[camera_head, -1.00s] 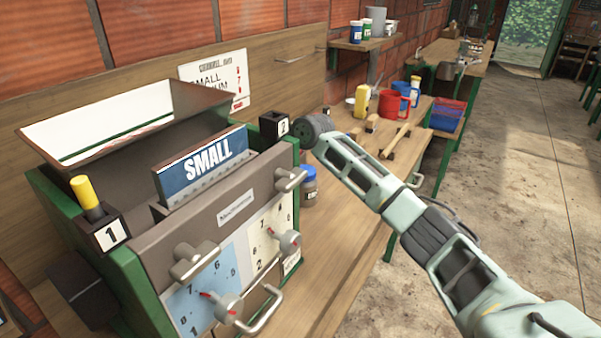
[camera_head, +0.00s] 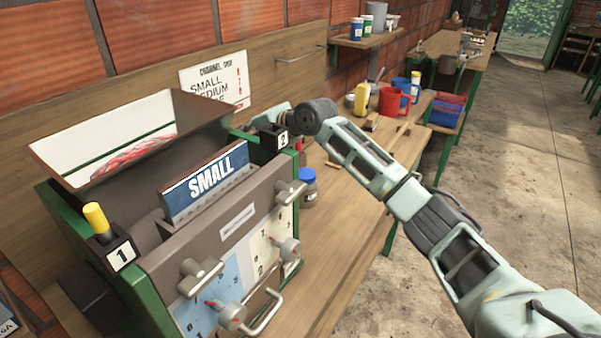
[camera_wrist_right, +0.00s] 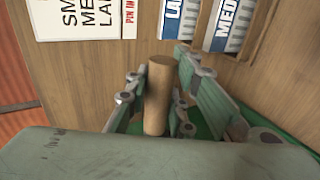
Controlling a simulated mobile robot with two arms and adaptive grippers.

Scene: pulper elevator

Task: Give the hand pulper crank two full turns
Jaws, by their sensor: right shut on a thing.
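The hand pulper (camera_head: 232,222) is a grey and green machine with a hopper (camera_head: 100,148), a blue SMALL plate (camera_head: 205,183) and dial knobs on its front. My right gripper (camera_wrist_right: 158,80) is shut around an upright wooden cylindrical handle (camera_wrist_right: 158,98), with green fingers on both sides of it. This looks like the crank handle; the crank arm itself is hidden. In the head view my right arm reaches behind the pulper's far right corner, and the gripper is mostly hidden behind the block marked 2 (camera_head: 273,140). My left gripper is out of view.
A yellow-topped pin stands in the block marked 1 (camera_head: 121,254). A jar with a blue lid (camera_head: 308,185) stands beside the pulper.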

